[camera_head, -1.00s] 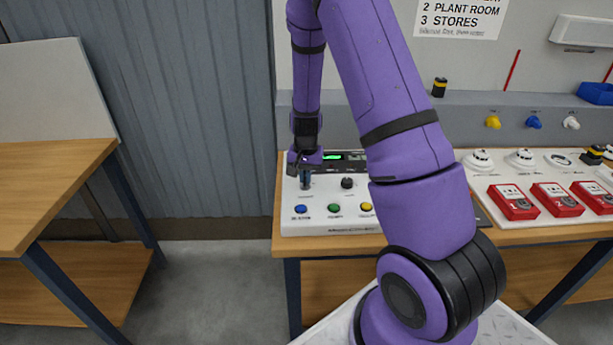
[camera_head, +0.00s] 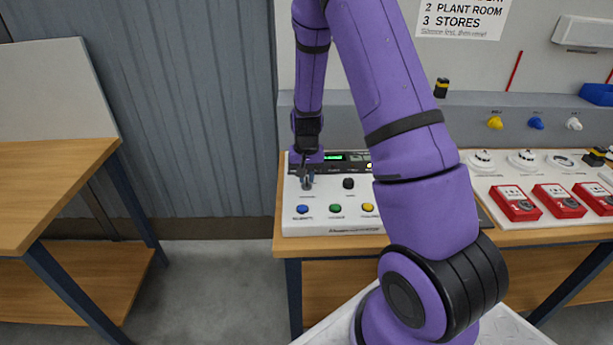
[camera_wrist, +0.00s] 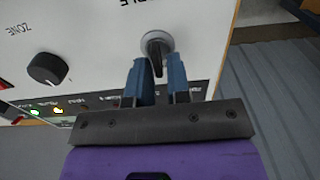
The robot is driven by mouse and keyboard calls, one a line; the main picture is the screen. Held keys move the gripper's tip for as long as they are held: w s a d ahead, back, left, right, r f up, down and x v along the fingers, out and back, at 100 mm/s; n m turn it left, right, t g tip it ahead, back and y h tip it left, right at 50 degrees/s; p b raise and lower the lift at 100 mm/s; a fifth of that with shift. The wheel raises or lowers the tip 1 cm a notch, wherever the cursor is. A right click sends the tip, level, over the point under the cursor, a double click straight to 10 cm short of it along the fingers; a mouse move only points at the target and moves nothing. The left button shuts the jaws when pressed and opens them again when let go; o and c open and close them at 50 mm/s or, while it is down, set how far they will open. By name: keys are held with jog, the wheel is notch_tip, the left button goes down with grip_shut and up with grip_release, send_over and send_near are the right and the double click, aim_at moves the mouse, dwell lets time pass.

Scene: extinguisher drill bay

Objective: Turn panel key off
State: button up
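The white control panel (camera_head: 296,222) stands on the bench in the head view, with blue, green and yellow buttons in front. In the wrist view, the panel key (camera_wrist: 155,52) sits in a round silver lock on the white panel face (camera_wrist: 90,30). My gripper (camera_wrist: 156,68) is at the key with its two blue fingers apart, one on each side of the key's near end. A gap shows between the fingers, and I see no firm contact. In the head view my gripper (camera_head: 307,182) points down over the panel's left part and hides the key there.
A black knob marked ZONE (camera_wrist: 47,70) sits beside the key; it also shows in the head view (camera_head: 348,183). A lit green display (camera_head: 333,157) is behind. Red call-point boxes (camera_head: 515,203) lie to the right. A wooden table (camera_head: 50,185) stands at left.

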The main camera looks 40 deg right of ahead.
jog(key=shift+o, duration=0.8)
notch_tip(320, 180, up, 11)
jog(key=shift+f, duration=0.15)
dwell(0.3)
jog(key=s+a+r+n+t, duration=0.15)
jog(key=s+a+r, duration=0.3)
jog(key=r, duration=0.45)
jog(key=s+a+r+n+t, duration=0.1)
jog(key=s+a+r+n, duration=0.1)
jog(key=s+a+r, duration=0.5)
jog(key=s+a+r+n+t, duration=0.1)
jog(key=s+r, duration=0.3)
jog(key=s, duration=0.4)
jog(key=s+a+r+n+t, duration=0.1)
jog(key=s+r, duration=0.3)
jog(key=s, duration=0.4)
jog(key=shift+r+n+t, duration=0.35)
jog(key=shift+r+n, duration=0.05)
jog(key=shift+n, duration=0.15)
